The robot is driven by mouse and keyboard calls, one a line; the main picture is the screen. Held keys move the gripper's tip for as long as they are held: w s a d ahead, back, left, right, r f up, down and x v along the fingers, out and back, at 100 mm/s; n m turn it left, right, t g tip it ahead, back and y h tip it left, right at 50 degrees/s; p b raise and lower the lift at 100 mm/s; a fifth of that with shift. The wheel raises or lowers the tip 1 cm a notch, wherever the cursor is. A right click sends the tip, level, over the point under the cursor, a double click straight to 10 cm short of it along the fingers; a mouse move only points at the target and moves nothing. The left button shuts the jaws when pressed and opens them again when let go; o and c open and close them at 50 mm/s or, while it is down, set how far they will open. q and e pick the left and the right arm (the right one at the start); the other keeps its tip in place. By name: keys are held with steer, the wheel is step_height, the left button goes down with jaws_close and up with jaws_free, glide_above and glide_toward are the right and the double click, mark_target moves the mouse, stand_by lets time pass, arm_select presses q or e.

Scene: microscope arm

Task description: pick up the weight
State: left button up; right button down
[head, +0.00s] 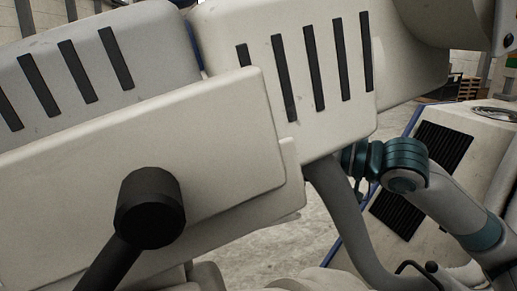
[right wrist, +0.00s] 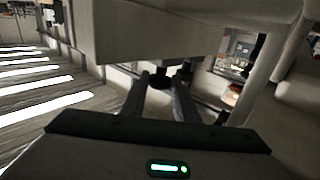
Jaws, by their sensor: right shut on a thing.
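My right gripper (right wrist: 162,88) shows in the right wrist view, its two dark fingers reaching up to a small dark round piece (right wrist: 160,80) just under a large beige block (right wrist: 155,35). It is shut on this piece. I cannot tell whether the piece is the weight; no other clear weight shows. In the head view my right arm's teal wrist (head: 400,165) comes in from the right beside the beige microscope arm (head: 290,70), and the gripper itself is hidden behind the housing. My left gripper is not in view.
The beige housings with black vent slots fill most of the head view. A black knob on a rod (head: 150,205) stands out in front at lower left. A beige and blue unit (head: 485,145) with dark grilles stands at the right. Some concrete floor (head: 315,225) shows between.

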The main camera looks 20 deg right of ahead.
steer(key=shift+r, duration=0.25)
